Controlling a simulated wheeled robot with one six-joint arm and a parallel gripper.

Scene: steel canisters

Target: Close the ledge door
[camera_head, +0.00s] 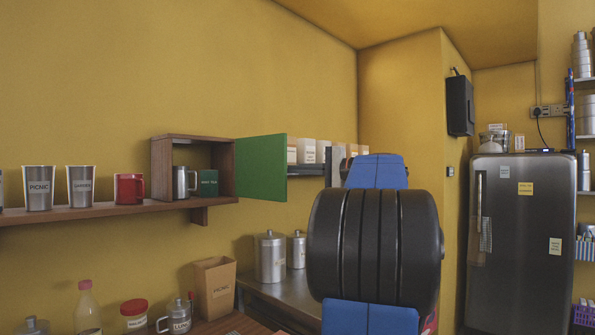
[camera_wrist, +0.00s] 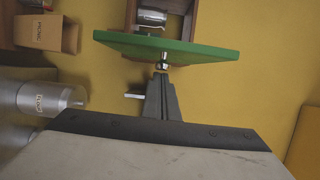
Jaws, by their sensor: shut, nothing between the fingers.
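The ledge door is a green panel (camera_head: 262,167) at the right side of a small wooden box (camera_head: 157,167) on the wall ledge. It stands open, swung out to the right, and the box front is uncovered. In the wrist view the door (camera_wrist: 200,52) crosses the upper middle, with a round silver knob (camera_wrist: 163,59) on its near face. My gripper (camera_wrist: 161,78) is shut and empty, its tips close to the knob; I cannot tell whether they touch. In the head view my arm hides part of the space right of the door.
A steel mug (camera_head: 181,182) and a dark green tin (camera_head: 207,183) stand inside the box. A red mug (camera_head: 129,188) and labelled cups stand left on the ledge (camera_head: 110,210). Steel canisters (camera_head: 270,257) stand on the counter below. White containers (camera_head: 307,151) line a shelf behind the door.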

